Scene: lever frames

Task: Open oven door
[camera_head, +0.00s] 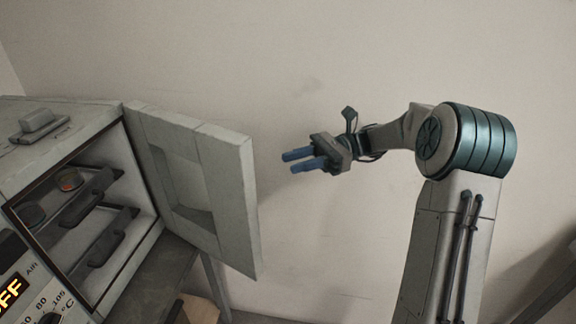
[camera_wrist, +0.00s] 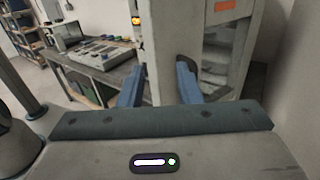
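The oven (camera_head: 62,130) stands at the left in the head view, a grey box with dark shelves inside. Its door (camera_head: 235,190) is swung wide open to the right, showing a recessed inner panel. My gripper (camera_head: 290,162) is right of the door's outer side, apart from it, with its two blue fingers spread and nothing between them in the head view. In the wrist view the fingers (camera_wrist: 158,82) are also apart, with the edge of the pale door (camera_wrist: 160,45) beyond them. The door's handle is not visible.
A bench (camera_wrist: 72,66) with a keypad device (camera_wrist: 95,52) stands left in the wrist view, and shelving (camera_wrist: 22,35) is behind it. A plain wall (camera_head: 320,60) lies behind my arm. The space between door and gripper looks clear.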

